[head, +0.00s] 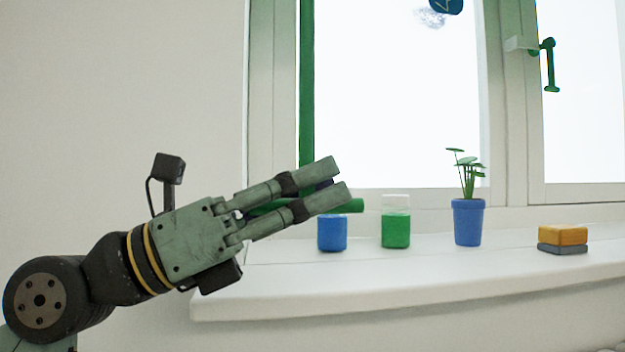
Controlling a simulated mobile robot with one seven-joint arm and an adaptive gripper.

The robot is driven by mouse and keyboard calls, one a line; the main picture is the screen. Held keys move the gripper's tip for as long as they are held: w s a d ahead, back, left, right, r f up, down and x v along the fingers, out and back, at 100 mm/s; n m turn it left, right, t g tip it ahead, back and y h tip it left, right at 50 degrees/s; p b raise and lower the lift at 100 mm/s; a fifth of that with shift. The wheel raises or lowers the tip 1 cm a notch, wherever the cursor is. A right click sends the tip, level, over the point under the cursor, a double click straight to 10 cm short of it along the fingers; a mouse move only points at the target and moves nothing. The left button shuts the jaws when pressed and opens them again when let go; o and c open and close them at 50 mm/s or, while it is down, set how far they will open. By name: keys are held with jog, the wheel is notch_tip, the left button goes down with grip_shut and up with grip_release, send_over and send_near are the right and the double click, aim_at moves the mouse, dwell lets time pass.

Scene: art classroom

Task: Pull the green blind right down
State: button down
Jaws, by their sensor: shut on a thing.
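A green strap (307,90) hangs straight down along the left side of the window from the top of the picture. Its lower end goes behind my gripper. A green bar (350,206) lies level there, partly hidden by the fingers; how it joins the strap is hidden. My gripper (338,180) points up and to the right above the sill, shut on the green bar. The blind's cloth does not show; the window pane in view is bare and bright.
On the white sill (400,274) stand a blue jar (332,234), a green jar (396,230), a potted plant (468,222) and orange and grey blocks (563,240). The jars are close to my gripper in the picture. A green window handle (550,65) is at right.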

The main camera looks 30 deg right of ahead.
jog(key=shift+w, duration=0.4)
jog(key=c, duration=1.7)
grip_release()
jog(key=shift+f, duration=0.1)
jog(key=shift+o, duration=0.5)
jog(key=shift+s+a, duration=0.1)
jog(key=v, duration=1.2)
